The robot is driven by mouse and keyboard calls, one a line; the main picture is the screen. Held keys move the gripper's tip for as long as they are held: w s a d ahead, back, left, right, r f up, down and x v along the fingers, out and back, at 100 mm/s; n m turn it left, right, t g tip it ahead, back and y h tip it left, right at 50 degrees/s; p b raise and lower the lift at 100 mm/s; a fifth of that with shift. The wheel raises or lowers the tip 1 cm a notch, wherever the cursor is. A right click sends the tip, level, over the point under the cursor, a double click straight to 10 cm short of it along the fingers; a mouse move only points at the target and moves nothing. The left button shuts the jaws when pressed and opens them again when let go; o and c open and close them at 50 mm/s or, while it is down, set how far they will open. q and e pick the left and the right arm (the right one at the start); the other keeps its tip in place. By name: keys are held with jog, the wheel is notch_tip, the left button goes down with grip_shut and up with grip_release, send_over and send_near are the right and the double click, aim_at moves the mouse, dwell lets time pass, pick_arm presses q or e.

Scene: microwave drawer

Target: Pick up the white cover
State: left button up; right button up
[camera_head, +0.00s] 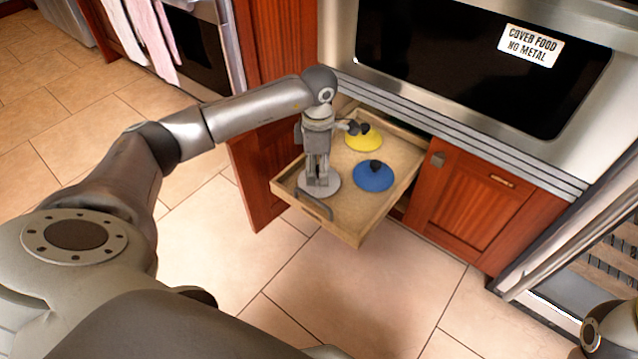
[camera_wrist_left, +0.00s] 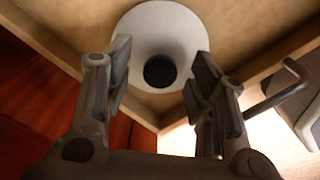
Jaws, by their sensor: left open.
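The white cover (camera_head: 332,184) lies in the open wooden drawer (camera_head: 350,229), near its front left corner. In the left wrist view the white cover (camera_wrist_left: 160,32) is a round white disc with a dark knob (camera_wrist_left: 160,71) at its middle. My left gripper (camera_head: 318,181) is directly above the cover and hides part of it in the head view. In the left wrist view my left gripper (camera_wrist_left: 160,85) is open, with one finger on each side of the knob. I cannot tell whether the fingers touch the cover. My right gripper is not visible.
A blue cover (camera_head: 374,178) and a yellow cover (camera_head: 363,140) with dark knobs lie in the same drawer, right of and behind the white one. The drawer's handle (camera_head: 314,205) is at its front. A microwave (camera_head: 460,60) stands above, and a red cabinet door (camera_head: 470,208) is at the right.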

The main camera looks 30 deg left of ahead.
pick_arm(q)
jog(key=shift+f, duration=0.5)
jog(key=shift+c, duration=0.4)
jog(key=c, duration=0.9)
jog(key=shift+r, duration=0.1)
